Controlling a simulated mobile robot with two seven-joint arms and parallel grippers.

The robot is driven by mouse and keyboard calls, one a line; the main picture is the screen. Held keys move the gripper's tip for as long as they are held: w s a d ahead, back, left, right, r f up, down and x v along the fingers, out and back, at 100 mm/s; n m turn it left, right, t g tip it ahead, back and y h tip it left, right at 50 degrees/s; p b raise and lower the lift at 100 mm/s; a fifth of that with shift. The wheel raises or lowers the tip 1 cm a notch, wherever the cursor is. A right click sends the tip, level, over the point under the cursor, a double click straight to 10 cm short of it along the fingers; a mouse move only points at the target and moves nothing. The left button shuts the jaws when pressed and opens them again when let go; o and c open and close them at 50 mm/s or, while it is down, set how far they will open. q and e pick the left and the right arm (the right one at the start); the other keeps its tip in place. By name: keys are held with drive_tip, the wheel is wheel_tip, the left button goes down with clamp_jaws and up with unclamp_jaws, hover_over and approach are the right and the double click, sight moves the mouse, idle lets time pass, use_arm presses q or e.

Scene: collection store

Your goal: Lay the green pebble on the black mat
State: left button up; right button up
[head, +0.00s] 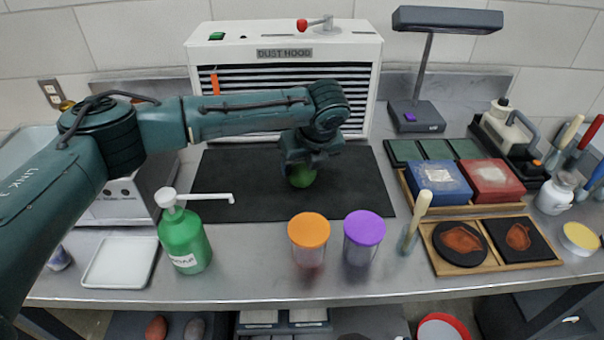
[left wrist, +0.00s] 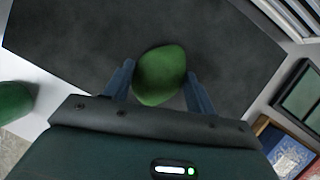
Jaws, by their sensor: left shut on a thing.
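The green pebble (head: 302,176) is under my left gripper (head: 300,168) in the head view, over the middle of the black mat (head: 235,190). In the left wrist view the green pebble (left wrist: 160,76) sits between the two fingers of my left gripper (left wrist: 159,88), which is shut on it. The black mat (left wrist: 90,40) fills the area behind the pebble. I cannot tell whether the pebble touches the mat or hangs just above it. My right gripper is in neither view.
A dust hood (head: 285,75) stands behind the mat. A green pump bottle (head: 185,240), an orange-lidded jar (head: 309,240) and a purple-lidded jar (head: 362,238) stand in front of it. To the right are a lamp (head: 415,115) and wooden trays (head: 490,263). Much of the mat is bare.

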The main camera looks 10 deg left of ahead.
sight(305, 170)
use_arm(q)
drive_tip(key=shift+f, duration=1.55)
drive_tip(key=shift+f, duration=0.1)
drive_tip(key=o, duration=1.2)
drive_tip(key=shift+o, duration=0.2)
drive_tip(key=v, duration=1.2)
